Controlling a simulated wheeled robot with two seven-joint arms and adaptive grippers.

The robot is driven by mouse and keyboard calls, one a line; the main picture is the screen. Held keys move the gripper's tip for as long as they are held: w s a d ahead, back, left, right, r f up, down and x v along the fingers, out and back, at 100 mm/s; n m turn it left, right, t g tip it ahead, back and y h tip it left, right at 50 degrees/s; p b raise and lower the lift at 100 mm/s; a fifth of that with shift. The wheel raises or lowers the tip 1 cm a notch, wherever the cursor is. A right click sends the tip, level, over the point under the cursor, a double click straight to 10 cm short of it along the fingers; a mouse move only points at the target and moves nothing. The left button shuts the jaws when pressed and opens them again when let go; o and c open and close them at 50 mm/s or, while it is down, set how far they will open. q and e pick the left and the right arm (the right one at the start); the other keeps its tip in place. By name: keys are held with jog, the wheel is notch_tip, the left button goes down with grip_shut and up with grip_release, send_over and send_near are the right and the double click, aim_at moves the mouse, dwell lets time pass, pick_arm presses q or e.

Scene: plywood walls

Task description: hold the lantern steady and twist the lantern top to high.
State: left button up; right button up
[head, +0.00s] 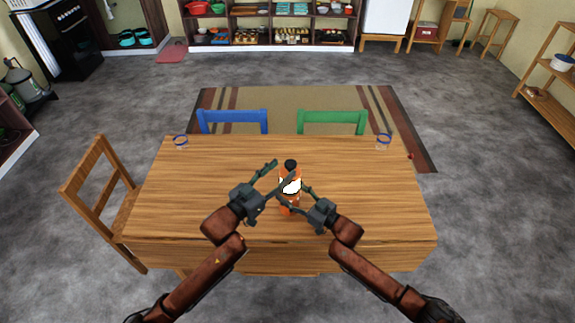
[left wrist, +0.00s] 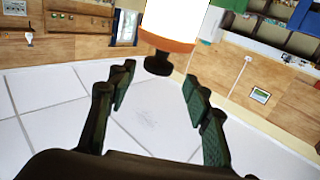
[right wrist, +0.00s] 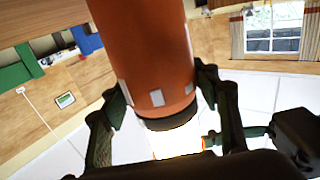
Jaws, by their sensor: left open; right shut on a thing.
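The lantern (head: 290,186) stands upright on the wooden table, with an orange body, a glowing white band and a black top knob (head: 291,164). My right gripper (head: 294,202) is shut on its lower orange body; in the right wrist view the fingers flank that orange body (right wrist: 150,60). My left gripper (head: 284,170) is open at the height of the top, its fingers on either side of the knob in the head view. In the left wrist view the knob (left wrist: 157,64) shows between and slightly beyond the open fingertips, apart from them.
The wooden table (head: 180,205) is otherwise mostly clear.

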pick_arm(q)
jog(key=v, duration=0.7)
pick_arm(e)
jog(key=shift+d+f, duration=0.1)
pick_arm(q)
jog(key=v, duration=0.6)
dwell(0.4)
pick_arm(e)
jog(key=o, duration=1.7)
jog(key=v, duration=1.2)
